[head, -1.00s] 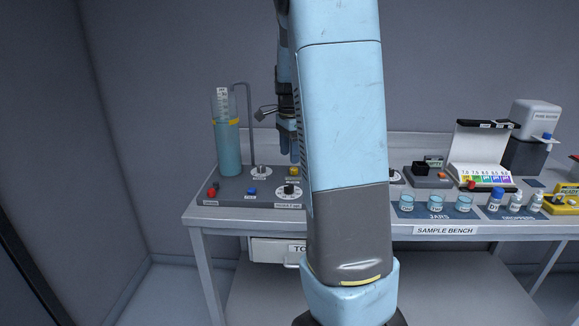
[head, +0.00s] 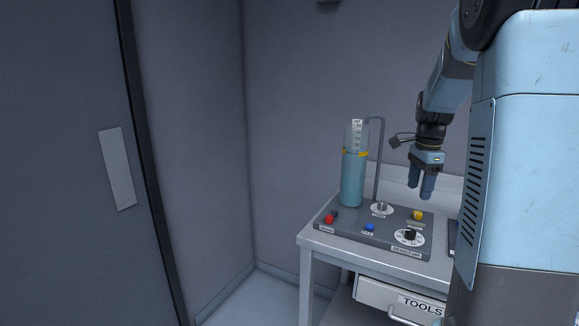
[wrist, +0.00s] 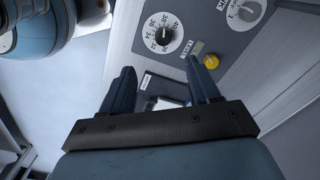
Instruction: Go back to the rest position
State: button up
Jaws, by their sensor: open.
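My gripper (head: 421,187) hangs over the back right of the dosing panel (head: 345,236) on the bench, fingers pointing down. In the wrist view my gripper (wrist: 160,85) has its two fingers apart with nothing held between them. Below the fingers lie the bench top and part of a dark item with a white label.
A tall cylinder of blue liquid (head: 353,178) and a bent grey pipe (head: 378,155) stand left of my gripper. The panel carries a red button (head: 329,219), blue button (head: 370,227), yellow button (head: 417,215) and dial (head: 410,236). A TOOLS drawer (head: 385,293) is below. Open floor lies left.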

jog(key=s+a+r+n+t, duration=0.2)
jog(key=s+a+r+n, duration=0.1)
jog(key=s+a+n, duration=0.6)
jog(key=s+a+r+n+t, duration=0.3)
jog(key=s+a+n, duration=0.6)
jog(key=s, duration=0.7)
jog(key=shift+r, duration=0.15)
